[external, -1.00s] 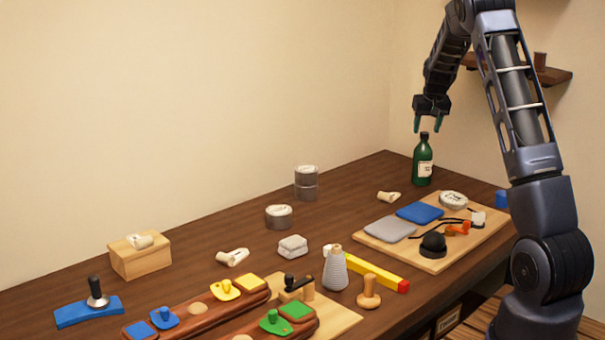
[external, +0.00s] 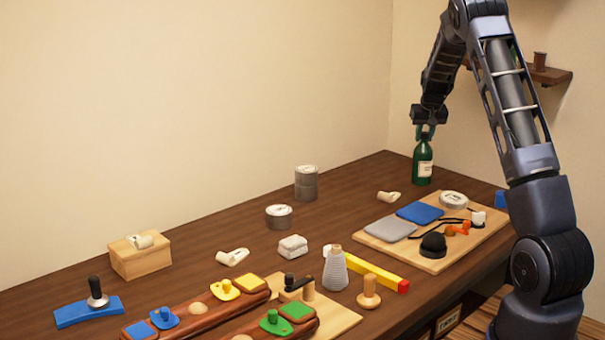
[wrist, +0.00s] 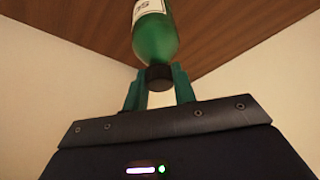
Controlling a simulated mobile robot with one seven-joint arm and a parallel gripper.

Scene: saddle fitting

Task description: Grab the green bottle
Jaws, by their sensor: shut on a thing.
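The green bottle (external: 422,166) with a pale label stands upright near the back right corner of the wooden table. My gripper (external: 425,132) comes down from above and is shut on the bottle's top, around its dark cap. In the wrist view the green bottle (wrist: 156,38) appears upside down, its dark cap between the two teal fingers of my gripper (wrist: 159,80). The bottle's base shows on the table in the external view, with no visible gap under it.
A wooden board (external: 410,257) with blue and grey pads and small tools lies in front of the bottle. A small cream roll (external: 388,197) lies to its left. Grey tins (external: 306,183) stand farther left. A wall shelf (external: 545,73) is at the upper right.

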